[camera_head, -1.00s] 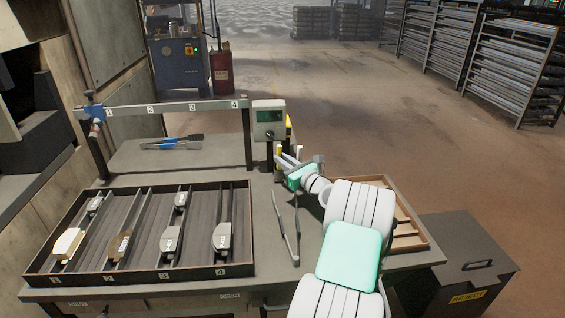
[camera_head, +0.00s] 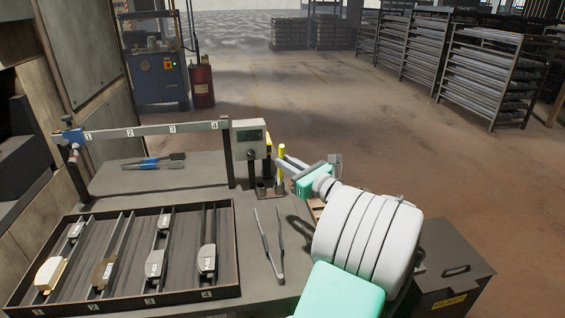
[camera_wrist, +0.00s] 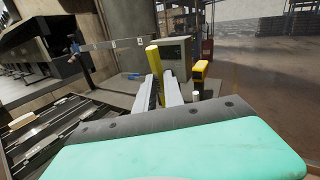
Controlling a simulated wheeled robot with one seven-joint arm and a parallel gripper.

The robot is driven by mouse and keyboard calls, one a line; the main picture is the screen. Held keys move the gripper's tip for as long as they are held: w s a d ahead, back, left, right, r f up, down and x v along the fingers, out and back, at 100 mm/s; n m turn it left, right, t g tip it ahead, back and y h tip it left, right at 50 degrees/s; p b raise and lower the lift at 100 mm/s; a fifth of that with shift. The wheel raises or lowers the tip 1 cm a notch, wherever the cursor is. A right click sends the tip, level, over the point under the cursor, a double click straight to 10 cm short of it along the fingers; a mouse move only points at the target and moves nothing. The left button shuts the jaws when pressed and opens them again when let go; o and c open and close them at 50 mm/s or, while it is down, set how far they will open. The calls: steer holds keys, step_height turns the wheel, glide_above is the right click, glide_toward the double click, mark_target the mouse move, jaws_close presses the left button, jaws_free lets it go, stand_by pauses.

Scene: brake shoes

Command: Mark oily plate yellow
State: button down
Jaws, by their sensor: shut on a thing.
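My gripper (camera_head: 283,165) is shut on a yellow marker (camera_head: 281,153) above the back right of the bench. The marker stands upright between the fingers in the wrist view (camera_wrist: 153,59). The brake plates lie in a numbered tray (camera_head: 190,297) at the left, away from my gripper. The plate in lane 1 (camera_head: 50,272) is pale beige. The plate in lane 2 (camera_head: 102,271) looks brown and stained. The plates in lane 3 (camera_head: 154,263) and lane 4 (camera_head: 207,259) are grey.
A gauge box (camera_head: 249,136) stands behind the marker holder (camera_head: 268,191). A numbered rail (camera_head: 150,131) spans the bench's back. Tongs (camera_head: 268,243) lie right of the tray, and a blue-handled tool (camera_head: 150,162) lies behind it. A reject bin (camera_head: 452,275) stands at the right.

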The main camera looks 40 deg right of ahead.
mark_target(281, 148)
step_height(281, 148, up, 6)
steer(key=p, duration=0.7)
